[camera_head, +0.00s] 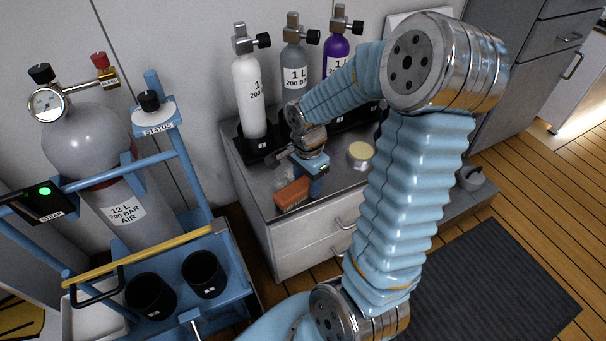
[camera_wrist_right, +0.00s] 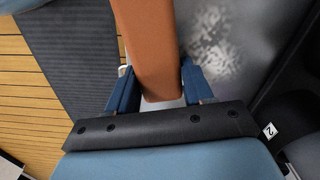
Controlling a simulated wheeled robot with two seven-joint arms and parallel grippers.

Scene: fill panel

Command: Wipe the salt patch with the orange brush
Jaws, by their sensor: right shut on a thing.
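The orange brush (camera_head: 291,194) is at the front left of the grey cabinet top in the head view, and fills the upper middle of the right wrist view (camera_wrist_right: 150,45). My right gripper (camera_head: 312,178) is shut on it, with one blue finger on each side in the wrist view (camera_wrist_right: 160,88). The white, speckled salt patch (camera_wrist_right: 214,45) lies just right of the brush in the wrist view. I cannot make the patch out clearly in the head view. Whether the brush touches the top is unclear. My left gripper is out of view.
White (camera_head: 248,95), grey (camera_head: 294,75) and purple (camera_head: 336,55) bottles stand in dark holders along the back of the cabinet top (camera_head: 262,180). A round, pale-topped tin (camera_head: 361,153) stands to the right. A blue cart (camera_head: 235,270) with a large cylinder (camera_head: 90,145) is at left.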

